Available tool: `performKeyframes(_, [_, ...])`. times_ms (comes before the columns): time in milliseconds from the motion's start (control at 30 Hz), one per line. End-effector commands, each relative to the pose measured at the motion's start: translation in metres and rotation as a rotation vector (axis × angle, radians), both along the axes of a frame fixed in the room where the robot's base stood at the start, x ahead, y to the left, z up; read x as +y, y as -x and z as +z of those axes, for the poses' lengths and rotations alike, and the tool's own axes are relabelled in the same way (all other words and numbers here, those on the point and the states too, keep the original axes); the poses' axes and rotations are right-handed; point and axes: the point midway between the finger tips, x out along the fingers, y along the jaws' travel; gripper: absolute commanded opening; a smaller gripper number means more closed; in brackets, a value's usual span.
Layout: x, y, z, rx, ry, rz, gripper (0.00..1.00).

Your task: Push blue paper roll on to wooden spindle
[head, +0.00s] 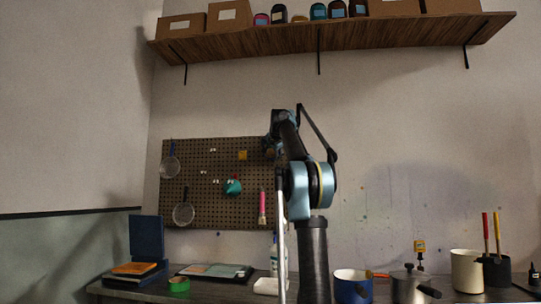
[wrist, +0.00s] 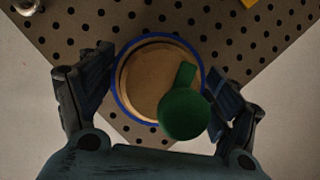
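In the wrist view, a round tan disc with a thin blue rim, which looks like the blue paper roll (wrist: 135,85) seen end-on, sits between the two fingers of my gripper (wrist: 160,85). The fingers are spread wide, and their pads appear to touch its rim on both sides. A green round piece with a short tab (wrist: 184,114) overlaps the lower right of the disc. In the head view, my gripper (head: 271,146) is small and dark at the pegboard's upper right. The roll cannot be made out there. I cannot identify the wooden spindle in either view.
The pegboard (head: 205,160) holds strainers, a teal item (head: 233,187) and a pink-handled tool (head: 262,207). A wooden shelf (head: 330,35) hangs above.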

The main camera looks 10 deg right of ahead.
Motion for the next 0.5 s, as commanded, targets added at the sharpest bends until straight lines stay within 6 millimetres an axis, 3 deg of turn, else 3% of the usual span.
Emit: performKeyframes(500, [0.0001, 0.0047, 0.0011, 0.000, 0.000, 0.000, 0.94])
